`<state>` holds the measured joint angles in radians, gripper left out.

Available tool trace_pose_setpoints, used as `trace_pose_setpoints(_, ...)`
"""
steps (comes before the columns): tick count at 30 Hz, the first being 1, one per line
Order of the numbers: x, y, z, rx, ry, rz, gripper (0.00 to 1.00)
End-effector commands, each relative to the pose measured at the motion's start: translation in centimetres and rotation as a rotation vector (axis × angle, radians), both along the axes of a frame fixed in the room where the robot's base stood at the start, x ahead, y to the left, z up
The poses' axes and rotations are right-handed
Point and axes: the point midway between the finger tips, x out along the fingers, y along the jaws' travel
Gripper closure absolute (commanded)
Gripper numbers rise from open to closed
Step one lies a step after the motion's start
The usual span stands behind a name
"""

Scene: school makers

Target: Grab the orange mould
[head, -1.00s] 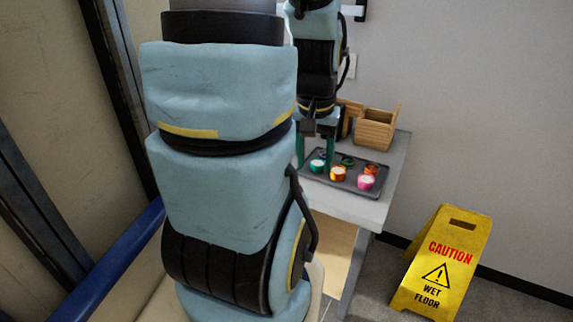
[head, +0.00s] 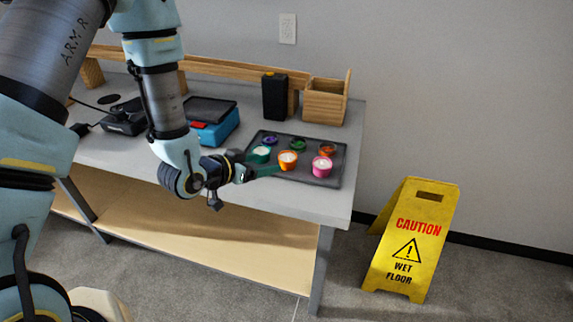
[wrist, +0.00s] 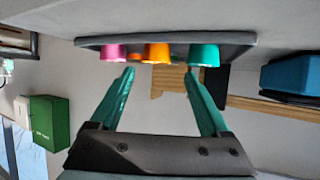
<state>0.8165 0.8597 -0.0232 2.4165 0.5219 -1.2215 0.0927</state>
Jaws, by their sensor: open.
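The orange mould (head: 288,161), a small cup with pale filling, stands in the front row on a dark tray (head: 338,178), between a teal mould (head: 262,153) and a pink mould (head: 322,168). In the upside-down wrist view the orange mould (wrist: 156,54) lies between the lines of my two green fingers, just beyond their tips. My gripper (head: 270,170) is open and empty, low at the tray's front edge. In the wrist view its fingertips (wrist: 159,73) are spread wide, one towards the pink mould and one towards the teal mould.
Behind are a blue-purple mould (head: 270,141), a green mould (head: 298,145) and a red-orange mould (head: 327,149). A wooden box (head: 325,103), black container (head: 275,97) and blue device (head: 212,125) stand on the table. A yellow wet-floor sign (head: 411,240) stands right of it.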

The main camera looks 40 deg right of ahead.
Motion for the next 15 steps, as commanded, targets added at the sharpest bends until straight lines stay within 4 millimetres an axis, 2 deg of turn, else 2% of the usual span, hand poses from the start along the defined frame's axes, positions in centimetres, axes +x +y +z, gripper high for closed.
trace_pose_setpoints(6, 0.3, -3.1, -1.1, -0.007, 0.0, -0.007, 0.2)
trace_pose_setpoints(15, 0.6, -5.3, -2.2, -0.005, 0.0, -0.004, 0.2)
